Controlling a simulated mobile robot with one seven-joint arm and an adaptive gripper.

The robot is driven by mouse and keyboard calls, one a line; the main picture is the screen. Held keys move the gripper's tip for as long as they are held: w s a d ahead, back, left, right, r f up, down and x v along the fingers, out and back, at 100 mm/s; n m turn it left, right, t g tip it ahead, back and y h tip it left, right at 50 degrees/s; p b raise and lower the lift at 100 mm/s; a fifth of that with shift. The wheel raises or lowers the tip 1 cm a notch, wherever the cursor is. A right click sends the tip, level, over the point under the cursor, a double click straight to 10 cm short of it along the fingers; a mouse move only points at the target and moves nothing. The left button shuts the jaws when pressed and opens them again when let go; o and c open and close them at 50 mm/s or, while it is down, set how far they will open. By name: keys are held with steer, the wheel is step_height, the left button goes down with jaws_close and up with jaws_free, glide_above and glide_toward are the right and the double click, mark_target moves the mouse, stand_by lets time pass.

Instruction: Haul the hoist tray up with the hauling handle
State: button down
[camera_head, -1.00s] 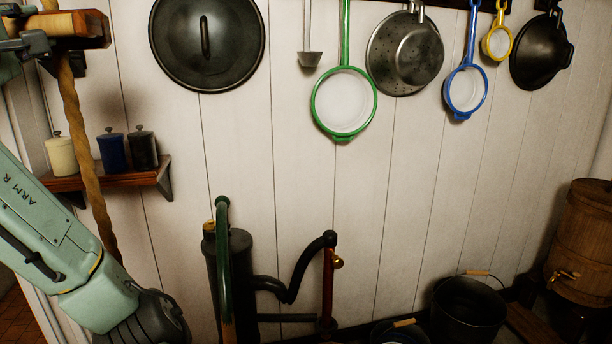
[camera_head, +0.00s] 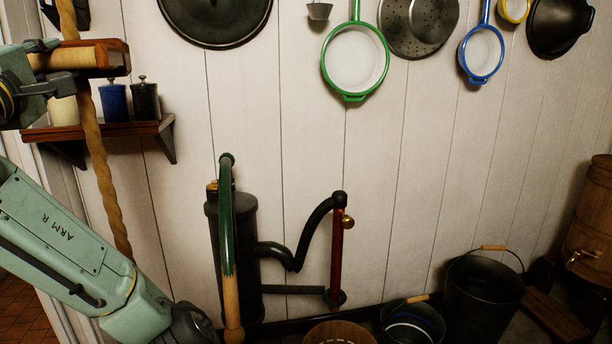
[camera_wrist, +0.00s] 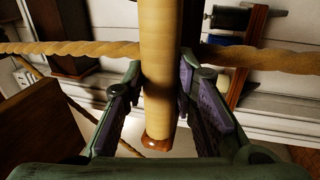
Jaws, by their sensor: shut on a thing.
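The hauling handle (camera_head: 112,58) is a pale wooden bar with a darker red-brown end, at the upper left of the head view. A twisted rope (camera_head: 90,140) runs down past it. My gripper (camera_head: 38,85) is at the handle's left part, partly cut off by the picture edge. In the wrist view the handle (camera_wrist: 160,60) stands between the two fingers of my gripper (camera_wrist: 160,82), which are shut on it. The rope (camera_wrist: 250,58) crosses behind the handle there. I cannot make out the hoist tray in either view.
A wall shelf (camera_head: 100,130) with several canisters is close behind the rope. A hand pump (camera_head: 230,240) stands against the wall, with a dark bucket (camera_head: 484,290) to its right. Strainers and lids hang above. The wall between is clear.

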step_height(320, 180, down, 4)
steer(key=shift+s+d+b, duration=0.15)
steer(key=shift+b, duration=0.65)
